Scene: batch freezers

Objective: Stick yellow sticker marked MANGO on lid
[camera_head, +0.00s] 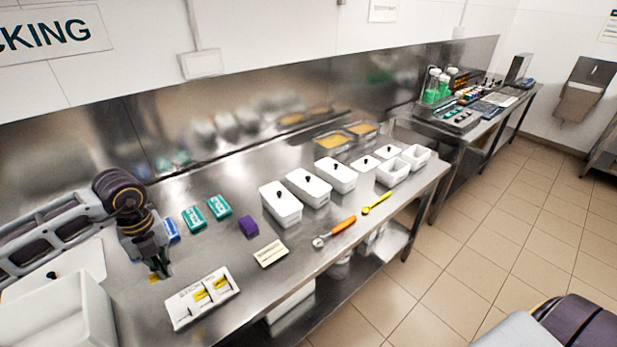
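A white sticker card (190,315) lies on the steel bench, with yellow stickers (211,291) on it; their print is too small to read. My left gripper (159,270) points down above the bench, left of the card. A small yellow piece (153,279), seemingly a sticker, is pinched at its fingertips. White lids with black knobs sit on several white tubs, such as the lid (278,196) of the nearest tub in the row. Another white lid (25,288) with a black knob shows at the far left. My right gripper is out of view.
A large white bin (70,322) stands at the lower left. Teal boxes (194,218), a purple block (248,226), a cream card (270,253), an orange-handled tool (335,232) and a yellow scoop (377,203) lie on the bench. Bare steel lies between them.

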